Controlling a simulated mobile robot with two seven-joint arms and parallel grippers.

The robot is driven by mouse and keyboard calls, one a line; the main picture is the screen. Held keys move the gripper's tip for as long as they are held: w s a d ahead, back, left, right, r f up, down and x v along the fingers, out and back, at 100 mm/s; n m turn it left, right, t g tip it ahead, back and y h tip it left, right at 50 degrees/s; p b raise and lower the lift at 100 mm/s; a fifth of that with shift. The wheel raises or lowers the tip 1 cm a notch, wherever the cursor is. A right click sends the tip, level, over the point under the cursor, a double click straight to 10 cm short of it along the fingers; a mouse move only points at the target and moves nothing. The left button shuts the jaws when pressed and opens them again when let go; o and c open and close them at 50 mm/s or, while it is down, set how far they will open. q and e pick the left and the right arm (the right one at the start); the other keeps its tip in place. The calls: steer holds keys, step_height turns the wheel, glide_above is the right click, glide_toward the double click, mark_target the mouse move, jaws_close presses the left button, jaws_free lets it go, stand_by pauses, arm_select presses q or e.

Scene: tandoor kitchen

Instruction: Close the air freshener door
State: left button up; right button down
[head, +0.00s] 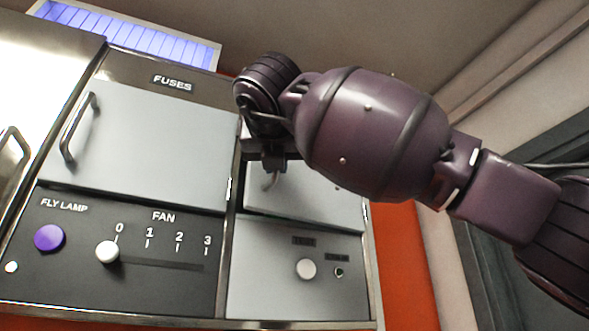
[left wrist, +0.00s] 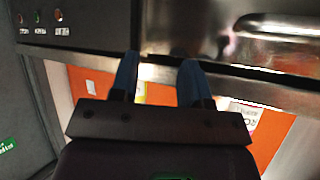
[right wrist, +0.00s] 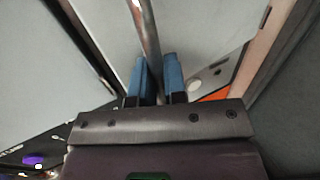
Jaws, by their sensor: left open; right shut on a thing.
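A small grey door (head: 318,205) is on the right-hand unit, partly hidden behind my right arm. I take it for the air freshener door; no label shows. Its hinge side is at the right, and a dark gap shows along its bottom edge. I cannot tell how far it stands open. My right gripper (head: 268,165) is at the door's left side. In the right wrist view the blue fingers (right wrist: 158,80) are shut on the metal door handle (right wrist: 146,30). My left gripper (left wrist: 158,78) is open and empty in the left wrist view, outside the head view.
The FUSES door (head: 150,140), with its bar handle (head: 78,128), is at the left. Below it are a purple button (head: 49,238) and a fan slider (head: 107,251). A round knob (head: 306,269) sits below the small door. A metal edge (left wrist: 250,88) lies beyond my left fingers.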

mark_target(263, 186)
steer(key=shift+w+a+m+h+p, duration=0.45)
steer(key=shift+w+a+m+h, duration=0.25)
steer(key=shift+w+a+h, duration=0.5)
arm_select(q)
steer(key=shift+s, duration=0.6)
arm_select(e)
steer(key=shift+d+r, duration=0.1)
arm_select(q)
steer(key=shift+r, duration=0.1)
arm_select(e)
steer(key=c, duration=1.2)
jaws_free()
steer(key=shift+w, duration=0.15)
arm_select(q)
steer(key=shift+w+r, duration=0.15)
steer(key=shift+w, duration=0.05)
